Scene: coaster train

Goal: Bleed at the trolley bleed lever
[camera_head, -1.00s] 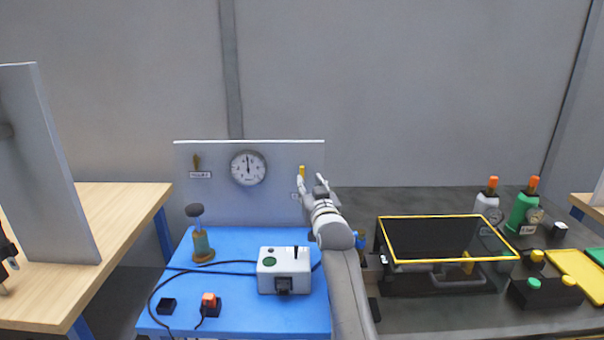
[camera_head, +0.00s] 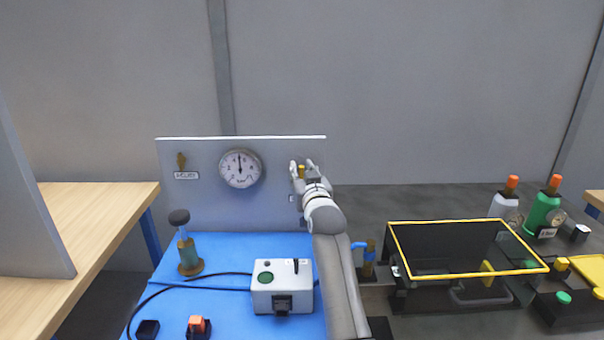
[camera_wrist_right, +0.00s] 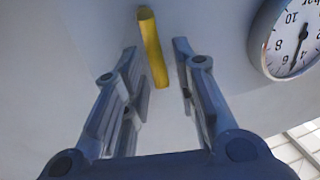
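A yellow lever (camera_head: 301,172) is on the grey upright panel (camera_head: 225,205) at the back of the blue trolley (camera_head: 225,250). A small label below it is mostly hidden by my gripper. My right gripper (camera_head: 303,168) is in front of this lever. In the right wrist view the right gripper (camera_wrist_right: 158,62) is open, with the yellow lever (camera_wrist_right: 152,45) showing between and beyond its fingertips; I see no contact. My left gripper is not in view.
On the trolley are a brass pump-like part with a black knob (camera_head: 184,243), a grey box with a green button (camera_head: 282,287) and cables. A yellow-rimmed black case (camera_head: 400,250) and bottles (camera_head: 543,213) stand right. A wooden table (camera_head: 90,230) is left.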

